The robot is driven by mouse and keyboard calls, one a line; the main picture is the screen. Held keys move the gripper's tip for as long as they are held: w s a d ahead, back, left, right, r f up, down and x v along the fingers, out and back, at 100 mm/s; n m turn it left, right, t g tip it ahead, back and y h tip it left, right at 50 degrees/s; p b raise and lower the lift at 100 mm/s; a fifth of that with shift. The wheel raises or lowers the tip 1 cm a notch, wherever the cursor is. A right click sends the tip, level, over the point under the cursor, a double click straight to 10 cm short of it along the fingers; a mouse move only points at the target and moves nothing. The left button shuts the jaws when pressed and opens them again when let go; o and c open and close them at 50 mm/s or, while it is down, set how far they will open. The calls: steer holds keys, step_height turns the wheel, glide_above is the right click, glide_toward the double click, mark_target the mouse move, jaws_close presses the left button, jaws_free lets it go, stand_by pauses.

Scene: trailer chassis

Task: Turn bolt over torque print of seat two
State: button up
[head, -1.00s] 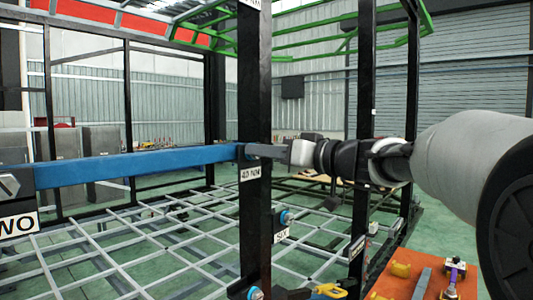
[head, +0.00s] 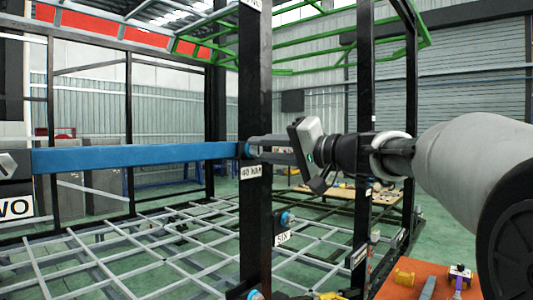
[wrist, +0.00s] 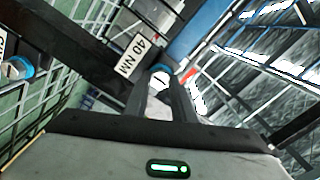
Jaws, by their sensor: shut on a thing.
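My gripper (head: 254,149) reaches from the right to the black upright post (head: 256,95) and is shut on a bolt there. In the wrist view my gripper (wrist: 163,88) has its fingers on either side of the pale bolt head (wrist: 158,80), which has a dark line across it and blue beside it. The torque print (head: 251,172), reading 40 NM, is on the post just below the bolt; it also shows in the wrist view (wrist: 135,56). In the head view the fingers mostly hide the bolt. The seat two print is not readable; a plate ending in "WO" (head: 16,208) is at far left.
A blue beam (head: 140,158) runs left from the post. Lower on the post side, a blue-collared bolt (head: 285,219) sits above a SIX plate (head: 283,239). An orange table (head: 405,287) with tools is at lower right. Another black post (head: 364,80) stands behind my wrist.

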steer(key=m, duration=0.3)
steer(key=shift+d+f+m, duration=0.1)
steer(key=shift+f+m, duration=0.05)
steer(key=shift+m, duration=0.25)
steer(key=m+p, duration=0.1)
steer(key=m, duration=0.2)
steer(key=shift+m, duration=0.3)
steer(key=m+p, duration=0.1)
steer(key=m, duration=0.2)
steer(key=shift+f+m+p, duration=0.15)
steer(key=shift+m+p, duration=0.25)
steer(key=m+p, duration=0.2)
steer(key=m, duration=0.1)
steer(key=shift+m, duration=0.3)
steer(key=m+p, duration=0.2)
steer(key=m, duration=0.1)
steer(key=shift+m, duration=0.3)
steer(key=m+p, duration=0.4)
steer(key=shift+s+m, duration=0.1)
steer(key=shift+m, duration=0.2)
steer(key=m+p, duration=0.4)
steer(key=shift+p, duration=0.4)
steer(key=shift+f+m+p, duration=0.15)
steer(key=shift+m+p, duration=1.1)
steer(key=shift+m, duration=0.15)
